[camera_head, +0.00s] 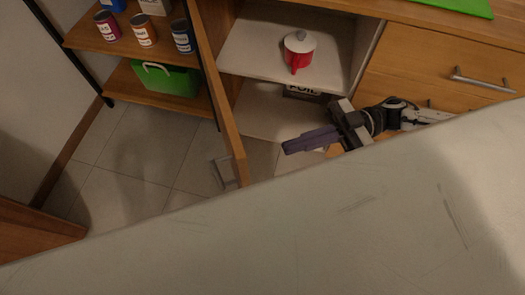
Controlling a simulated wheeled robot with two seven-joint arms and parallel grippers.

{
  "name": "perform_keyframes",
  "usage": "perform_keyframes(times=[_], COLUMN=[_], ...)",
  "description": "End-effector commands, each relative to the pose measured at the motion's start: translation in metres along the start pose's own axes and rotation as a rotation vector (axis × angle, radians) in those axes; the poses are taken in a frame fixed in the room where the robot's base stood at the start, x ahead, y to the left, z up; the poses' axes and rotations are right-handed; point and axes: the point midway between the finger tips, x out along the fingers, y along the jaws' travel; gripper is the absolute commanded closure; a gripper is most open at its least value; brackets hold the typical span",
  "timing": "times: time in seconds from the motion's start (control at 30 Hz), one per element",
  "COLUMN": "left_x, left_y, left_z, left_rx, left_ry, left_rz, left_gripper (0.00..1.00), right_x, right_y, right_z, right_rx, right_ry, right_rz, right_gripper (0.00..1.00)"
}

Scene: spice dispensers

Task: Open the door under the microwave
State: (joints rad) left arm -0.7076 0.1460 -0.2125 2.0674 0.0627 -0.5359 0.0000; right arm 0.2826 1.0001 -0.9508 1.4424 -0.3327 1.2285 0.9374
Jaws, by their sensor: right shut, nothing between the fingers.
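A wooden cabinet door (218,95) stands swung outward, seen nearly edge-on, with a metal handle (223,172) on its left face. The cabinet behind it is open and shows pale shelves (256,52). My right gripper (285,147) is shut and empty, in front of the opening and to the right of the door's free edge, apart from it. Its arm comes in from the right. My left gripper is not in view. The microwave is not in view.
The cabinet holds a red pot (299,55) with a grey lid and a FOIL box (303,92). Drawers (450,75) stand to the right. A shelf (120,93) with cans and a green bin (167,79) is left. A pale surface (300,230) fills the front. Tiled floor (130,160) is clear.

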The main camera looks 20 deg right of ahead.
Motion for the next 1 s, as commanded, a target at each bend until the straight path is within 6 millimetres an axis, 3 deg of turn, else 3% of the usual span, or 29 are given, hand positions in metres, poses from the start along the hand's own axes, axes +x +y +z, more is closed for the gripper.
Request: perform_keyframes(times=[0.2, 0.4, 0.87, 1.0], left_x=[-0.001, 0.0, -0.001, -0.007], left_y=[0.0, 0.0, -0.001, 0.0], left_z=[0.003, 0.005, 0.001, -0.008], left_rx=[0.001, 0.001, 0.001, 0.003], left_ry=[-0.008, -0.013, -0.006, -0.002], left_rz=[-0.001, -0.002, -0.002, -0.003], left_gripper=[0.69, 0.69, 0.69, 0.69], right_x=[0.046, 0.071, 0.079, 0.085], right_y=[0.0, 0.0, 0.0, -0.002], right_z=[-0.001, 0.0, 0.0, -0.004], right_rx=[-0.001, 0.0, -0.001, 0.001], right_ry=[0.004, 0.002, 0.0, 0.007], right_rz=[-0.001, 0.0, 0.002, 0.031], right_gripper=[1.0, 1.0, 1.0, 1.0])
